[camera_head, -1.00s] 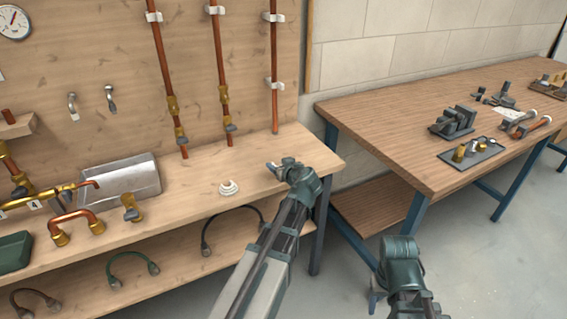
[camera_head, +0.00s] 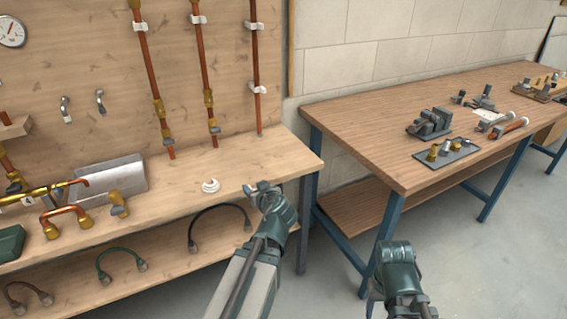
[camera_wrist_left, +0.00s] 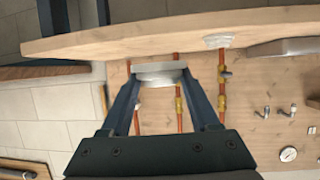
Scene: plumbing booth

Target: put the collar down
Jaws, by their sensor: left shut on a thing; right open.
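My left gripper (camera_head: 262,188) is shut on the collar, a pale silvery round piece. In the left wrist view the collar (camera_wrist_left: 158,72) sits between the two fingertips. In the head view it is mostly hidden by the gripper, which appears over the front edge of the workbench (camera_head: 235,165) near its right end. In the wrist view the collar shows apart from the bench top. My right gripper (camera_head: 375,300) hangs low at the bottom of the head view, mostly hidden by its wrist, away from both benches; it is open.
A white ring-shaped fitting (camera_head: 210,185) lies on the bench, left of my left gripper. A metal box (camera_head: 112,180), brass valve (camera_head: 118,204) and copper bend (camera_head: 66,221) are further left. Copper pipes (camera_head: 206,75) rise behind. A brown table (camera_head: 350,125) stands right. Bench top around the fitting is clear.

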